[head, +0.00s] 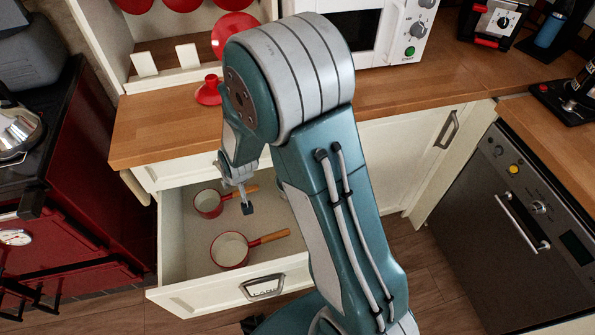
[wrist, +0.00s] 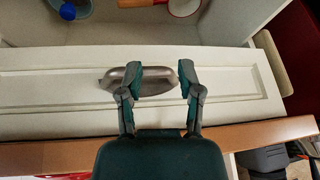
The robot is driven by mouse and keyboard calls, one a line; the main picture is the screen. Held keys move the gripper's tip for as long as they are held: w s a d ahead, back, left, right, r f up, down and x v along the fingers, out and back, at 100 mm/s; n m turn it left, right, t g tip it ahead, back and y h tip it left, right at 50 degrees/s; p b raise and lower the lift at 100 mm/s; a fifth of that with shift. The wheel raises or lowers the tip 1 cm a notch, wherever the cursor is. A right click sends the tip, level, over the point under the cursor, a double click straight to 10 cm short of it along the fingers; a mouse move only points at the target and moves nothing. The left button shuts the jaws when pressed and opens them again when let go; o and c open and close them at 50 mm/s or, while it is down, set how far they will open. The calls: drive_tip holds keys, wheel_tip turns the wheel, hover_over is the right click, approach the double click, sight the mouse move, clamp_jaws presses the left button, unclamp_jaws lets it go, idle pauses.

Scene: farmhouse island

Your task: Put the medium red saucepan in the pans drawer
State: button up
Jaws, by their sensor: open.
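The pans drawer (head: 172,245) stands open below the counter. Inside are two red saucepans with pale interiors and wooden handles: a smaller one (head: 208,203) at the back and a larger one (head: 230,250) nearer the drawer front. I cannot tell which is the medium one. My gripper (head: 246,203) hangs over the drawer in the head view. In the wrist view my gripper (wrist: 163,80) is open and empty, its fingers in front of a metal handle (wrist: 112,78) on a closed white drawer front (wrist: 55,90). A saucepan (wrist: 185,6) shows partly at the top edge there.
A red lid-like piece (head: 208,92) sits on the wooden counter (head: 150,125). Red round cookware (head: 235,28) stands in a rack behind. A microwave (head: 350,30) stands at the back. The red stove (head: 90,150) is left, the dishwasher (head: 490,210) right. My arm hides part of the drawer.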

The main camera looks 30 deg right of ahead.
drive_tip(key=d+v, duration=0.3)
drive_tip(key=v, duration=1.7)
drive_tip(key=s+d+r, duration=0.1)
drive_tip(key=s+r, duration=0.3)
drive_tip(key=s, duration=0.3)
drive_tip(key=s+d+r, duration=0.2)
drive_tip(key=s+r, duration=0.2)
drive_tip(key=s, duration=0.3)
drive_tip(key=shift+s+r+t+h, duration=0.2)
drive_tip(key=shift+s+t+h, duration=0.1)
drive_tip(key=shift+s+h, duration=0.1)
